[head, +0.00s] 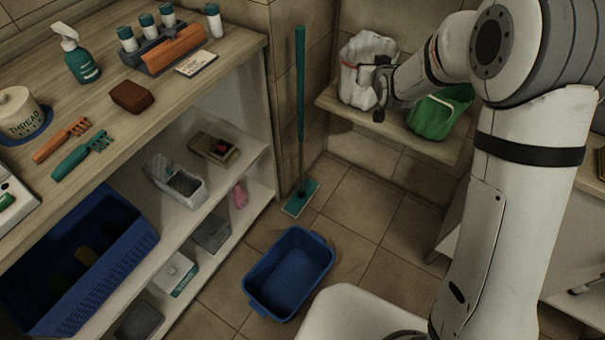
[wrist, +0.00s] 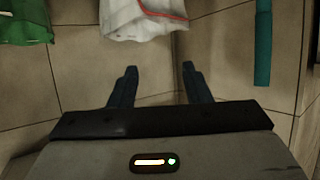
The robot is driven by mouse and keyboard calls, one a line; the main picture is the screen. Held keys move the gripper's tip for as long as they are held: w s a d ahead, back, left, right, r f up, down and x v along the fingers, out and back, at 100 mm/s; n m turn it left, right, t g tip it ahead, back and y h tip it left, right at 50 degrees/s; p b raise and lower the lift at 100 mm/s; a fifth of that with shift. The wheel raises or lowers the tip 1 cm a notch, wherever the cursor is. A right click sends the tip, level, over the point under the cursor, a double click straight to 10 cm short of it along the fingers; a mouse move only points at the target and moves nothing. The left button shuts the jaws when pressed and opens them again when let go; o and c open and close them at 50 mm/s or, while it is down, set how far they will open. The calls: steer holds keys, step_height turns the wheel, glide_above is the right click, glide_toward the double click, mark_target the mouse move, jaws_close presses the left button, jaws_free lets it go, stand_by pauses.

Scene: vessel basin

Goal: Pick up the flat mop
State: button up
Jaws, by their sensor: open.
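The flat mop (head: 300,95) stands upright in the corner beside the wooden shelf unit, with a teal upper handle, a grey lower pole and a flat teal head on the tiled floor. My gripper (head: 380,88) is in front of the white bag on the wall shelf, to the right of the mop and apart from it. In the wrist view my gripper (wrist: 157,72) is open with nothing between its fingers. The teal mop handle (wrist: 263,45) shows at the right of that view, outside the fingers.
A white bag (head: 360,55) and a green bag (head: 436,117) sit on the wall shelf (head: 342,108). A blue basin (head: 290,272) lies on the floor in front of the mop. The shelf unit (head: 235,52) borders the mop on the left. Floor right of the mop head is clear.

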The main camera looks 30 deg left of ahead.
steer(key=a+f+n+t+y+b, duration=0.1)
steer(key=a+f+y, duration=0.1)
steer(key=a+f, duration=0.65)
steer(key=n+t+y+b, duration=0.1)
steer(key=y+b, duration=0.1)
steer(key=y, duration=0.1)
glide_toward(302, 78)
steer(key=x, duration=0.4)
steer(key=shift+w+f+p, duration=0.2)
steer(key=shift+f+p, duration=0.1)
steer(key=shift+x, duration=3.5)
steer(key=shift+s+a+r, duration=0.15)
steer(key=shift+c, duration=0.3)
jaws_close()
steer(key=shift+r, duration=0.15)
